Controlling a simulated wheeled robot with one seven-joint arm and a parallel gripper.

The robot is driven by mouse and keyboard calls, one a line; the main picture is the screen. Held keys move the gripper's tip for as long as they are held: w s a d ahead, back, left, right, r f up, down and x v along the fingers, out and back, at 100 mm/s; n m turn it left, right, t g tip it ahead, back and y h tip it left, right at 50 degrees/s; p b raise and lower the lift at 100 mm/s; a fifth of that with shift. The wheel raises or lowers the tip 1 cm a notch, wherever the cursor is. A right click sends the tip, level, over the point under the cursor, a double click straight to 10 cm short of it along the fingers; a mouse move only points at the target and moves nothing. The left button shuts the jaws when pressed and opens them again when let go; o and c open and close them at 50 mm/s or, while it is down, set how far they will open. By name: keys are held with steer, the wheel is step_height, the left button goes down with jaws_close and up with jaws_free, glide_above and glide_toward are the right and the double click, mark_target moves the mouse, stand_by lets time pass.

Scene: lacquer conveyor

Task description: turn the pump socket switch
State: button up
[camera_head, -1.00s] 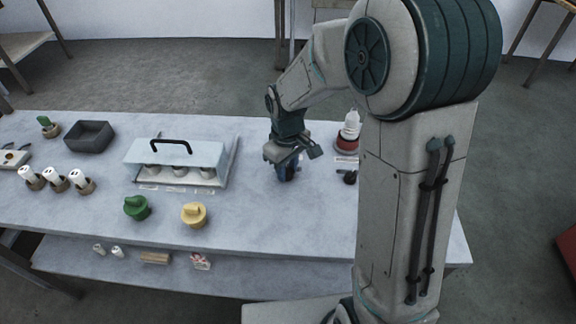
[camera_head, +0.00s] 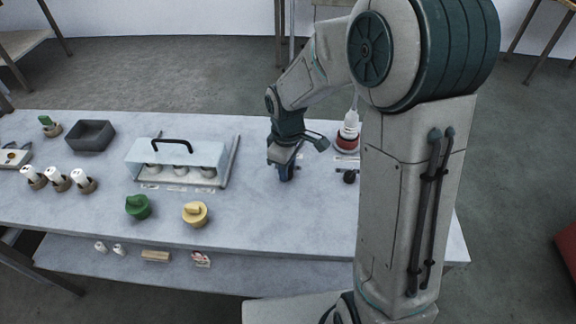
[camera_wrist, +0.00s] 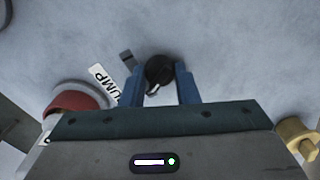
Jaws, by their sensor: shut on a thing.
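A round black switch knob (camera_wrist: 158,70) sits on the pale tabletop between the blue fingers of my gripper (camera_wrist: 158,88) in the wrist view. My gripper is shut on the knob. In the head view my gripper (camera_head: 287,174) points down at the tabletop right of the clear-covered tray, and its own hand hides the knob there.
A red-based stand (camera_head: 346,144) with a white bottle is behind and right of my gripper. A small black item (camera_head: 349,176) lies to its right. A yellow knob (camera_head: 195,213), a green knob (camera_head: 138,206) and the covered tray (camera_head: 176,155) are to the left.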

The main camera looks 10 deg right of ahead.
steer(key=o, duration=1)
steer(key=shift+r, duration=0.1)
step_height(320, 180, up, 14)
steer(key=shift+f+p, duration=0.15)
steer(key=shift+p, duration=0.2)
steer(key=s+d+m+t, duration=0.1)
steer(key=s+d+m, duration=0.2)
steer(key=s+m, duration=0.1)
steer(key=s+d+m+t, duration=0.1)
steer(key=s+d+m, duration=0.2)
steer(key=s, duration=0.3)
steer(key=s+d+m+p, duration=0.1)
steer(key=s+d+m, duration=0.2)
steer(key=s, duration=0.3)
steer(key=shift+r+m+t, duration=0.3)
steer(key=shift+m+t, duration=0.1)
steer(key=shift+m, duration=0.4)
